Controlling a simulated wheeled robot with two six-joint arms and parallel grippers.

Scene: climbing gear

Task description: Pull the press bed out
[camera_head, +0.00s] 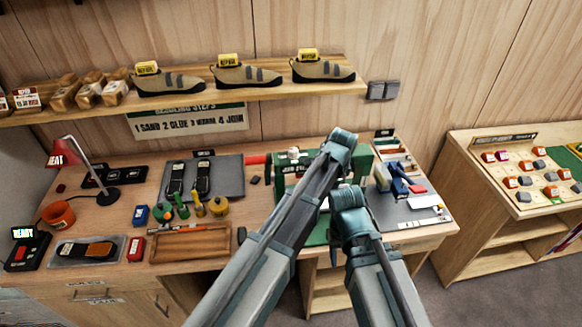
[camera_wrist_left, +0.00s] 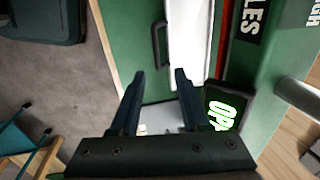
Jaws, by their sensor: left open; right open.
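The green press (camera_head: 362,163) stands on the workbench, partly hidden behind my arms. In the left wrist view its green body (camera_wrist_left: 255,75) fills the right side, with a lit display (camera_wrist_left: 222,108) whose visible letters read "OP". A white plate, seemingly the press bed (camera_wrist_left: 188,45), lies in the green frame, with a dark bar handle (camera_wrist_left: 157,45) beside it. My left gripper (camera_wrist_left: 154,80) is open and empty, its fingertips just short of the handle and apart from it. My right arm reaches up in front of the press; its jaws are open, but the fingertips are hard to make out.
A wooden tray (camera_head: 160,246), glue bottles and a red lamp (camera_head: 62,153) stand on the bench left of the press. Blue tools (camera_head: 392,180) lie on a grey mat at its right. A shelf (camera_head: 230,97) with shoes runs above. A second table (camera_head: 470,195) stands far right.

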